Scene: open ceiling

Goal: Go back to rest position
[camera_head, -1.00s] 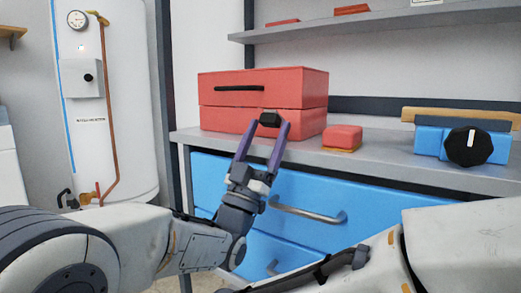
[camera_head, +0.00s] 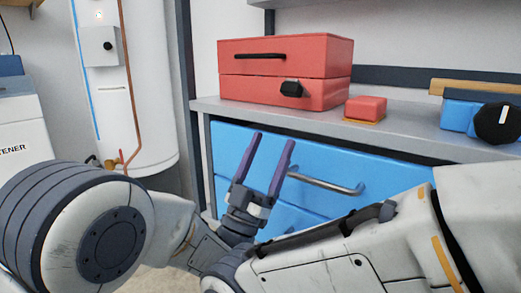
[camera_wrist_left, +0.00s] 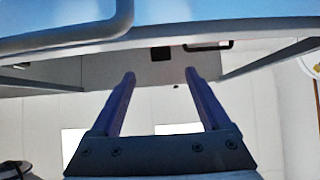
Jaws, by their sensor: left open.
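My left gripper (camera_head: 275,140) is open and empty in the head view, its two purple fingers pointing up in front of the blue drawers (camera_head: 385,185). It also shows in the left wrist view (camera_wrist_left: 159,76), fingers spread with nothing between them. It is apart from the red toolbox (camera_head: 285,60) above it, as far as I can tell. My right arm comes in from the right in the head view, but its gripper is not visible.
The grey worktop (camera_head: 420,138) holds the red toolbox, a small red box (camera_head: 365,107) and a blue box with a black knob (camera_head: 498,122). A metal drawer handle (camera_head: 325,184) juts out close to my left gripper. A white boiler (camera_head: 145,90) stands at the left.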

